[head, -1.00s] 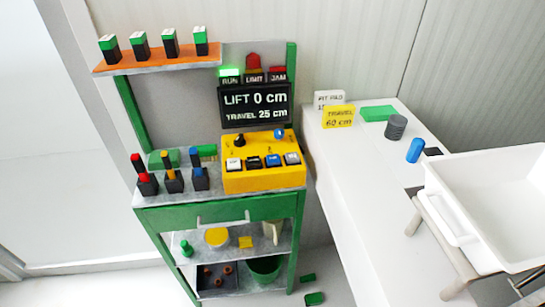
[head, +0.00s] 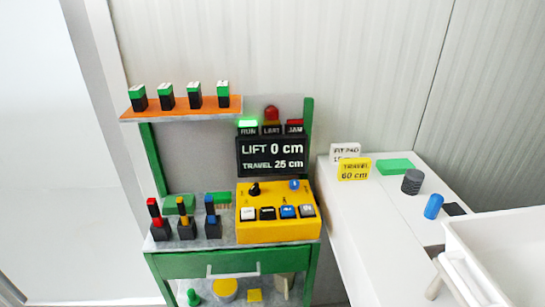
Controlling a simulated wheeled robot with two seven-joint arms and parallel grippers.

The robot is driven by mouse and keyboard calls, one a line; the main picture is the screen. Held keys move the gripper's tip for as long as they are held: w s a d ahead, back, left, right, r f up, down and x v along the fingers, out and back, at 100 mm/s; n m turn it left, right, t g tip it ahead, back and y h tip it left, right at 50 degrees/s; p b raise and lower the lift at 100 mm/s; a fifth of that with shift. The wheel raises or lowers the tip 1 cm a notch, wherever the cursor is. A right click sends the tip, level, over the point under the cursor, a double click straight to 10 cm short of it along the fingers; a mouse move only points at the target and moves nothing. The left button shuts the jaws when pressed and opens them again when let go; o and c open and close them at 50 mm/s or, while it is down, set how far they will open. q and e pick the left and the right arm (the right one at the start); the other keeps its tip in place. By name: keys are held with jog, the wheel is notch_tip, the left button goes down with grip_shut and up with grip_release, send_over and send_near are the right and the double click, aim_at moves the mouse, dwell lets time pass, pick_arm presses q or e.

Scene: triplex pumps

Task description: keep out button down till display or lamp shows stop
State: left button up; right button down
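A yellow control box (head: 277,232) sits on the green cart's top. It has a row of white, black and blue push buttons (head: 288,212), a black knob (head: 254,189) and a blue knob (head: 295,184). The button labels are too small to read. Above it the black display (head: 271,157) reads LIFT 0 cm and TRAVEL 25 cm. The green RUN lamp (head: 248,124) is lit. The middle lamp, with a red dome (head: 271,113), and the JAM lamp (head: 294,125) look unlit. Neither of my grippers is in view, and nothing touches the buttons.
Several handled black blocks (head: 185,228) stand left of the box. An orange shelf (head: 182,113) with green-topped blocks hangs above. At right, a white counter (head: 362,235) holds a yellow TRAVEL 60 cm sign (head: 355,170), a grey cylinder (head: 411,182) and a blue cylinder (head: 433,206). A white bin (head: 500,230) stands lower right.

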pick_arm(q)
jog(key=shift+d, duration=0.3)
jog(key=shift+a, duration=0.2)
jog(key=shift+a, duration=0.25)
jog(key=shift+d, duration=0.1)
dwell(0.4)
